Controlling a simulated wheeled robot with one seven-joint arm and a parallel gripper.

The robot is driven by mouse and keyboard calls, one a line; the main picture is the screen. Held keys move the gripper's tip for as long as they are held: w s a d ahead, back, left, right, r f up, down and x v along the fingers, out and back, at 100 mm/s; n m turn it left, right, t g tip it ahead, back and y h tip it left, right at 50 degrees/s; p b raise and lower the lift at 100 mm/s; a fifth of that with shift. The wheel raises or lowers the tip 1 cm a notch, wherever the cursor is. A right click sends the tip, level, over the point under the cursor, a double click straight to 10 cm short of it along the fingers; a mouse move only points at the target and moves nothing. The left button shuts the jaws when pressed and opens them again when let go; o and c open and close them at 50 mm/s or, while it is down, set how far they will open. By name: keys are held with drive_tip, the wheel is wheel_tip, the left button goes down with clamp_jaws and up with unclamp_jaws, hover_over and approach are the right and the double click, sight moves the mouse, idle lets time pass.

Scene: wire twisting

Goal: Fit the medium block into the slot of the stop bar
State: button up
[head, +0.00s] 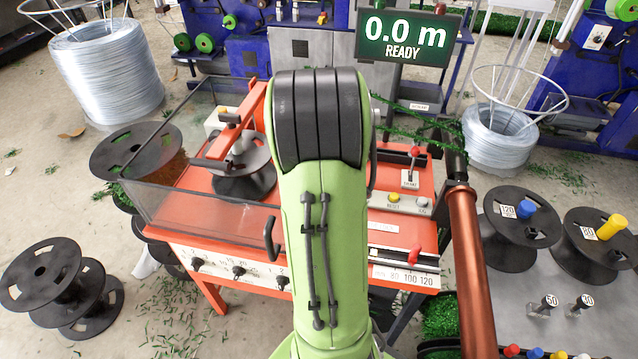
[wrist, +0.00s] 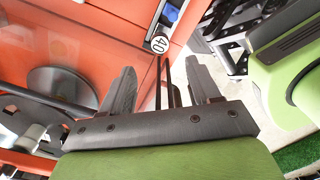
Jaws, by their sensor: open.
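My gripper (wrist: 160,66) is open in the wrist view, its two dark fingers well apart. A round white tag marked 40 (wrist: 160,44) shows just beyond the fingertips, over thin dark upright parts between the fingers; it appears to be the medium block. I see no contact with the fingers. Whether it sits in a slot cannot be told. In the head view my green arm hides my gripper and this block. Blocks marked 50 (head: 549,302) and 30 (head: 585,301) stand on the grey table. A dark rail with a red end (head: 404,256), possibly the stop bar, runs along the machine's front.
The orange machine (head: 225,225) has a clear guard (head: 160,200) at left. Spools marked 120 (head: 510,240) and 80 (head: 590,255) stand on the grey table (head: 515,310). A copper-coloured bar (head: 470,270) rises between machine and table. The display (head: 405,35) reads 0.0 m READY.

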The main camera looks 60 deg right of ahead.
wheel_tip(320, 180, up, 5)
drive_tip(key=shift+f+p, duration=0.1)
drive_tip(key=shift+p, duration=0.3)
